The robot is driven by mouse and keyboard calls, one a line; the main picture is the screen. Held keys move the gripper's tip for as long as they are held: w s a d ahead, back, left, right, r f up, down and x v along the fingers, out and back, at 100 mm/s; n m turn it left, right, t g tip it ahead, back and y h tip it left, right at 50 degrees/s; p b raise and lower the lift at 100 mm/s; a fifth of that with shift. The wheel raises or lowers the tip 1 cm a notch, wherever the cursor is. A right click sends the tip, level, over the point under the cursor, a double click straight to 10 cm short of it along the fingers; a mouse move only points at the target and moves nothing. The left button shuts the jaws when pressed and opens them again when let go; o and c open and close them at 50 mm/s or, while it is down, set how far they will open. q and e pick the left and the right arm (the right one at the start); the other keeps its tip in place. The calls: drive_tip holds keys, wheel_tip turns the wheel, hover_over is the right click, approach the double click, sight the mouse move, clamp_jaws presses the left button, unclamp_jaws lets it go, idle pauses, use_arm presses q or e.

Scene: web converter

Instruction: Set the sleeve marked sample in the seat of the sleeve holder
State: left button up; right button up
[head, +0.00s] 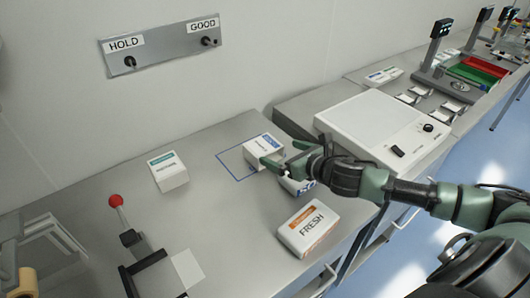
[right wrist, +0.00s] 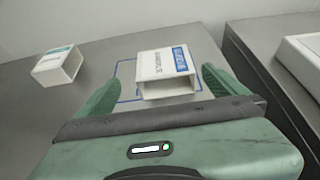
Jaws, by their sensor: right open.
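My right gripper (head: 281,153) is open, low over the bench at a white sleeve (head: 262,148) with a blue label. In the right wrist view this hollow sleeve (right wrist: 165,66) lies between my spread fingers (right wrist: 158,86), with a gap on each side. It sits within a blue outlined square (head: 236,170). Its small print is too blurred to read, so I cannot tell if it says sample. Another white sleeve (head: 169,174) with a green label stands to the left; its print is also unreadable. I cannot clearly identify the sleeve holder. My left gripper is not in view.
A white pack marked FRESH (head: 311,231) lies near the front edge. A red-knobbed lever (head: 115,200) stands at the front left. A white machine (head: 380,128) is at right. The bench's middle is clear.

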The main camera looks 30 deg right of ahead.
sight(265, 147)
drive_tip(key=x, duration=0.3)
drive_tip(key=p+x, duration=0.1)
drive_tip(key=x, duration=0.2)
drive_tip(key=shift+w+d+f+p, duration=0.1)
drive_tip(key=shift+d+f+p, duration=0.1)
drive_tip(key=shift+p, duration=0.1)
drive_tip(key=shift+f+p+x, duration=0.2)
drive_tip(key=shift+p+x, duration=0.6)
drive_tip(key=shift+x, duration=1.8)
drive_tip(key=shift+w+f, duration=0.15)
drive_tip(key=c, duration=1.1)
